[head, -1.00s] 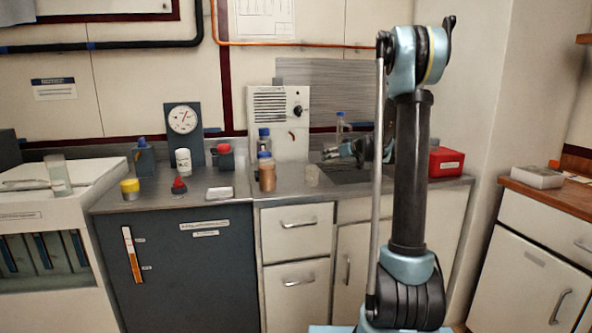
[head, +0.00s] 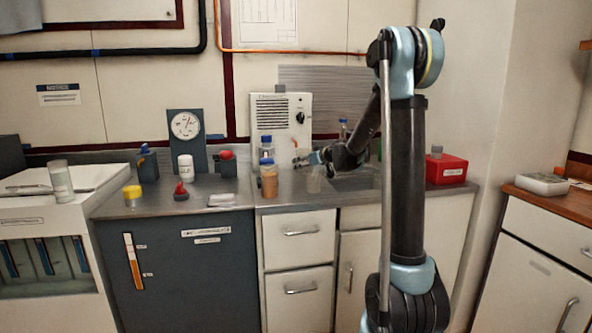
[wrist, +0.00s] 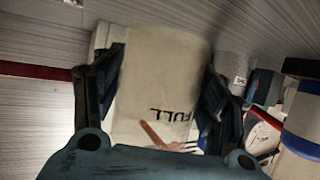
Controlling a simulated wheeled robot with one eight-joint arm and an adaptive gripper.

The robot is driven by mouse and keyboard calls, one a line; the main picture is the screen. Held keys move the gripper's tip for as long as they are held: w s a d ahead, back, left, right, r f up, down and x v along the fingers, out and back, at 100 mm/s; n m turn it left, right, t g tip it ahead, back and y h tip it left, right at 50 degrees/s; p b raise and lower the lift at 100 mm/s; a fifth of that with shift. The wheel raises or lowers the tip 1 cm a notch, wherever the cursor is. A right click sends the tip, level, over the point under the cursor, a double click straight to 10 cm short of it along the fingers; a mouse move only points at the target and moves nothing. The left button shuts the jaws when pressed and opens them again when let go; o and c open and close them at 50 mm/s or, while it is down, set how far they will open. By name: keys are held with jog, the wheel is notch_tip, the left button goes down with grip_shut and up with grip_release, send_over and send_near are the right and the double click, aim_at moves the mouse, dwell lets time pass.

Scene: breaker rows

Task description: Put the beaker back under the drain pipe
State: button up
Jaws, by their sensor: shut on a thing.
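In the wrist view the beaker (wrist: 160,75) fills the space between both fingers, with an upside-down "FULL" mark. My gripper (wrist: 160,90) is shut on it. Whether its base touches the bench is unclear. The white unit (head: 281,125) stands behind, with a short orange-red drain pipe (head: 295,143) on its front, left of and behind the beaker.
The amber bottle with a blue cap (head: 269,180) stands close left of the beaker. Another blue-capped bottle (head: 266,148) is behind it. A red box (head: 446,169) sits at the bench's right. A pale cylinder (head: 60,182) stands on the white cabinet at left.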

aim_at(297, 172)
jog(key=a, duration=0.1)
jog(key=s+a, duration=0.1)
jog(key=a, duration=0.1)
jog(key=shift+a, duration=0.2)
jog(key=shift+s+a+f, duration=0.1)
jog(key=shift+a+f, duration=0.1)
jog(key=shift+f, duration=0.1)
jog(key=shift+d+f, duration=0.1)
jog(key=shift+f, duration=0.35)
jog(key=o, duration=1.2)
jog(key=shift+v, duration=5.95)
